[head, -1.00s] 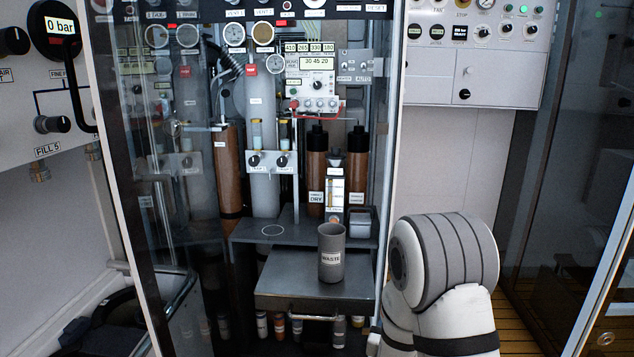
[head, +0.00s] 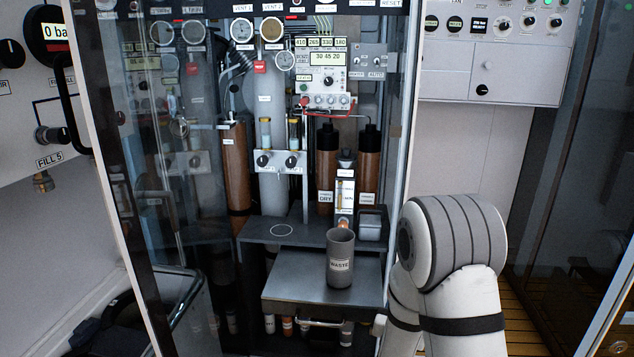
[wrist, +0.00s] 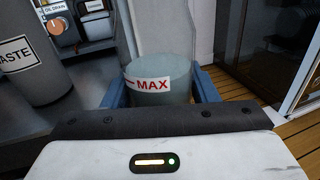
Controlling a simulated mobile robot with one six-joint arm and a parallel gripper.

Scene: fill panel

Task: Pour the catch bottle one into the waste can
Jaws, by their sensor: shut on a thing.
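In the wrist view my gripper (wrist: 160,97) is shut on a pale translucent bottle (wrist: 158,72), with a blue finger on each side. The bottle has a white label with red "MAX" lettering; its lower part is hidden by the gripper body. The grey waste can (head: 341,258) stands upright on the metal shelf in the head view. It also shows at the left of the wrist view (wrist: 32,80), to the left of the held bottle and apart from it. My gripper and the bottle are not seen in the head view.
The metal shelf (head: 300,283) has bare room left of the can. Behind it is a dark ledge (head: 262,235) with a marked circle, and a small grey container (head: 370,225). The cabinet's glass panel (head: 150,200) is on the left. An orange knob (wrist: 55,26) sits behind the can.

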